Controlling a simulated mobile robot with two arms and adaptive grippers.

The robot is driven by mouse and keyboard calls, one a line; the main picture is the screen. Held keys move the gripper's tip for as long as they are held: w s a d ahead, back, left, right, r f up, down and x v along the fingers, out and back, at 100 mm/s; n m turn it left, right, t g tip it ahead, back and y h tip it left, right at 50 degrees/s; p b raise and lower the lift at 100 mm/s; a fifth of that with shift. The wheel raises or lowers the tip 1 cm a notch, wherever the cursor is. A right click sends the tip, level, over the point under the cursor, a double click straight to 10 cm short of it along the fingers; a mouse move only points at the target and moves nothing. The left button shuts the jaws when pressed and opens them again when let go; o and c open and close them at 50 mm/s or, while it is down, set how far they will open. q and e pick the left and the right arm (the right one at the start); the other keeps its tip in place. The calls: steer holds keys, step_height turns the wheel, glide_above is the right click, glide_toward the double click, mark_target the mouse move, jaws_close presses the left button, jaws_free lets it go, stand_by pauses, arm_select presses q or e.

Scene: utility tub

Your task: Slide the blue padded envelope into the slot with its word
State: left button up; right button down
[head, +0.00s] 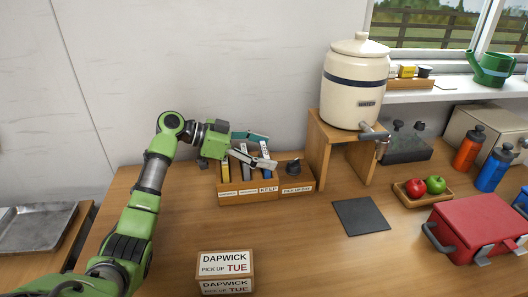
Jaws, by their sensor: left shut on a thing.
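A wooden sorter (235,200) with several labelled slots stands on the counter against the wall. One label reads KEEP (268,189); the far right one seems to read PICK UP OUT (297,190); the two left labels are too small to read. My left gripper (270,150) is over the sorter, its fingers reaching right. It is shut on a narrow blue thing, apparently the blue padded envelope (266,157), upright above the KEEP part; the fingers partly hide it. A block (226,265) in front reads DAPWICK, PICK UP TUE. My right gripper is not in view.
A yellow item (225,171) and a pale blue-edged item (245,165) stand in the left slots, a dark item (293,166) at the right. A water crock (355,85) on a wooden stand (318,150) rises right of the sorter. A dark mat (361,216) lies in front.

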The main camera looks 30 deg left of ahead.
arm_select(q)
steer(key=shift+f, duration=0.1)
steer(key=o, duration=1.3)
steer(key=v, duration=1.2)
steer(key=shift+a, duration=0.1)
